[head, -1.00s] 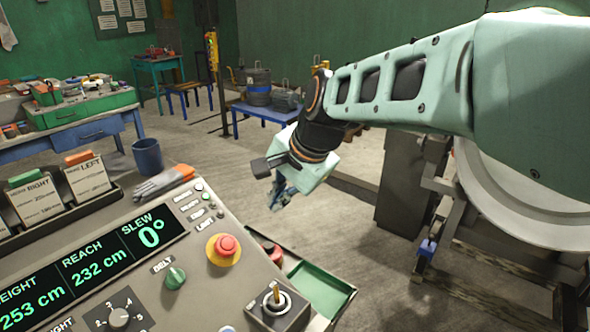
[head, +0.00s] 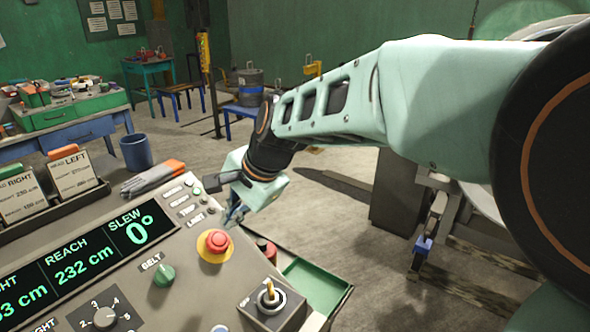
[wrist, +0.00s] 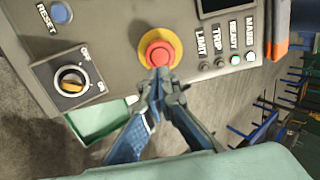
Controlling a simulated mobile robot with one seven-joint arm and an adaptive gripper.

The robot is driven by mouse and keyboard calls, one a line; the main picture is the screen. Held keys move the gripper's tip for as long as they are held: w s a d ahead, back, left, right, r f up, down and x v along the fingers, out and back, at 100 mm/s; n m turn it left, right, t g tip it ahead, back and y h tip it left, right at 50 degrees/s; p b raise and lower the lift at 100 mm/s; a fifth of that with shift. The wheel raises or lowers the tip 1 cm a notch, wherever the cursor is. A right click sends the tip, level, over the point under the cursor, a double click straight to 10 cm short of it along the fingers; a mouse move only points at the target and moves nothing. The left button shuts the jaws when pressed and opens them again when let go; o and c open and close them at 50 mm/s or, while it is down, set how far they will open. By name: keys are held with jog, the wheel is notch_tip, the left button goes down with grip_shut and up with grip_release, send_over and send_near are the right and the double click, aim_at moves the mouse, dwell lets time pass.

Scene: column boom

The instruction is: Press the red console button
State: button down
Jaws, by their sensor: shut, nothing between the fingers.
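The red console button (head: 217,240) is a mushroom head on a yellow round base near the right edge of the console (head: 190,213). It also shows in the wrist view (wrist: 158,55), upper middle. My gripper (head: 233,222) is just beyond and to the right of the button in the head view. In the wrist view my shut, empty fingertips (wrist: 160,77) overlap the lower edge of the button in the picture. I cannot tell whether they touch it.
A green belt knob (head: 163,275) and a key switch (head: 269,297) sit near the button. Gloves (head: 152,178) lie on the console's far edge. A green tray (head: 316,285) is at the console's right side. A blue bucket (head: 136,152) stands behind.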

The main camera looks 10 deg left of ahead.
aim_at(220, 239)
jog(key=b+x, duration=0.2)
jog(key=x, duration=0.5)
jog(key=shift+w+f+b, duration=0.1)
jog(key=shift+f+b, duration=0.05)
jog(key=shift+b, duration=0.15)
jog(key=shift+b+x, duration=0.35)
jog(key=shift+x, duration=0.7)
jog(key=shift+s, duration=0.2)
jog(key=shift+d+r+p, duration=0.15)
jog(key=shift+r+p, duration=0.2)
jog(key=shift+p, duration=0.05)
jog(key=p+v, duration=0.1)
jog(key=v, duration=1.2)
jog(key=shift+r, duration=0.4)
jog(key=shift+d, duration=0.15)
